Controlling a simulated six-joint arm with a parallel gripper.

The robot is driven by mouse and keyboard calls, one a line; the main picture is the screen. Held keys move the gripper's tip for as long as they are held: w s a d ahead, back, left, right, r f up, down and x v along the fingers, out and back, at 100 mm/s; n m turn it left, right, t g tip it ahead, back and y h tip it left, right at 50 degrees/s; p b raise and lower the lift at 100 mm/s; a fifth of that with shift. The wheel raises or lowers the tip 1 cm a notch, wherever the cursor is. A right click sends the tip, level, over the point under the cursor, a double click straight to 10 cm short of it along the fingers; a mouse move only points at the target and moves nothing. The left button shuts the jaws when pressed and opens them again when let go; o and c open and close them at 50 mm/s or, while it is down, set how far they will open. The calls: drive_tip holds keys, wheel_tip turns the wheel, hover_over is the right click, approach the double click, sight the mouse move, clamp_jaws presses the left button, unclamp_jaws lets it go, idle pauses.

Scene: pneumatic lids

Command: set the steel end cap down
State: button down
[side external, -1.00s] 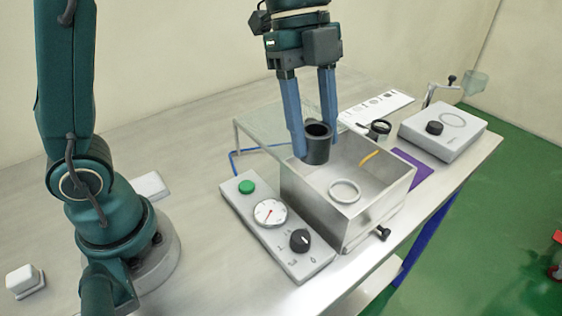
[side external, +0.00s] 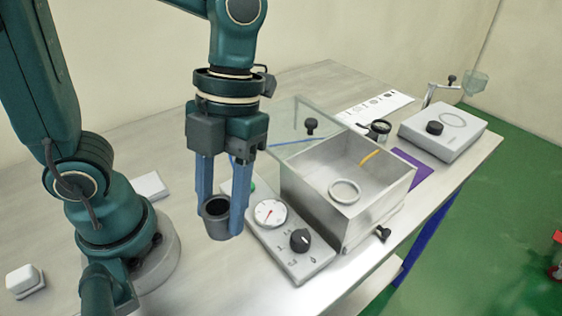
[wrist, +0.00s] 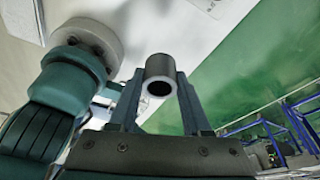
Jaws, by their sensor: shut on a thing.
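The steel end cap (side external: 217,222) is a dark grey hollow cylinder with its open end up. My gripper (side external: 223,205) is shut on it, with one blue finger on each side. It hangs upright just left of the control panel in the side external view; its height above the bench is hard to judge. In the wrist view the cap (wrist: 160,68) sits between my fingers (wrist: 159,85), its round opening facing the camera.
The control panel (side external: 318,268) has a gauge (side external: 269,213) and black knob (side external: 300,240). Beside it stands an open metal box (side external: 315,205) holding a pale ring (side external: 344,191). A clear lid (side external: 290,128) is behind. A grey unit (side external: 455,140) stands far right. The front-left bench (side external: 215,275) is clear.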

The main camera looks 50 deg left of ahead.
wheel_tip(320, 180, down, 12)
drive_tip(key=shift+r, duration=0.1)
idle(0.5)
drive_tip(key=shift+c, duration=1.8)
unclamp_jaws()
